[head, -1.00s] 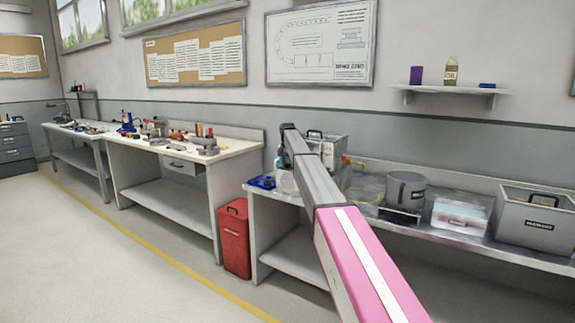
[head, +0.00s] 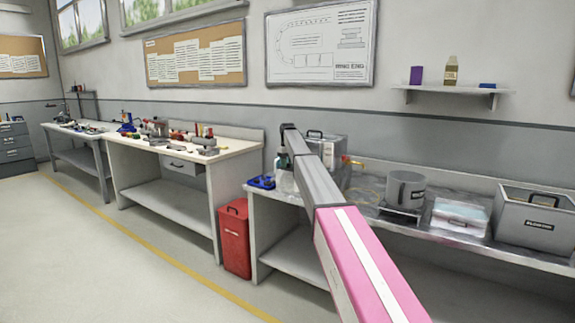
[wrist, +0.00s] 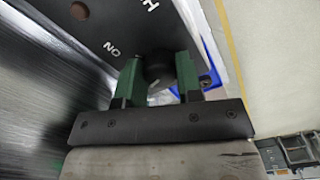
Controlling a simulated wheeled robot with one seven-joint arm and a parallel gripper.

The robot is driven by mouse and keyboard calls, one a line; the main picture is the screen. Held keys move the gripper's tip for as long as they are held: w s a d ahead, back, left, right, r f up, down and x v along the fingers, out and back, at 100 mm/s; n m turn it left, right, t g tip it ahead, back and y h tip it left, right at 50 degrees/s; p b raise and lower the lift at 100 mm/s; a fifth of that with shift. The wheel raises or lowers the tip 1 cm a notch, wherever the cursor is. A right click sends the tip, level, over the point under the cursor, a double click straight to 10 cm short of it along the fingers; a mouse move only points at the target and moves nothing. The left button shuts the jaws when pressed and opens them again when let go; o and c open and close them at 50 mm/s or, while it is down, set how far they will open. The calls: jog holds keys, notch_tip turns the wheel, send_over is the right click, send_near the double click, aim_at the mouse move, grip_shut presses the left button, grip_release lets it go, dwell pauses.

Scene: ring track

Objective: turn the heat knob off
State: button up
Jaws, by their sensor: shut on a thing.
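The heat knob (wrist: 158,64) is a dark round knob on a dark panel (wrist: 107,55) in the wrist view. Upside-down or rotated lettering "ON" and part of a letter "H" show on the panel beside it. My gripper (wrist: 158,76) has its two green fingers on either side of this knob and is shut on it. The knob's pointer mark cannot be made out, so its setting is unclear.
A second dark knob (wrist: 79,11) sits on the same panel. A blue item (head: 262,182) lies at the bench's left end. A grey mug-shaped pot (head: 405,188), a clear box (head: 460,216) and a grey bin (head: 535,218) stand to the right. A red bin (head: 235,240) is on the floor.

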dwell(0.4)
jog(key=o, duration=0.9)
notch_tip(320, 180, up, 11)
jog(key=shift+f, duration=0.1)
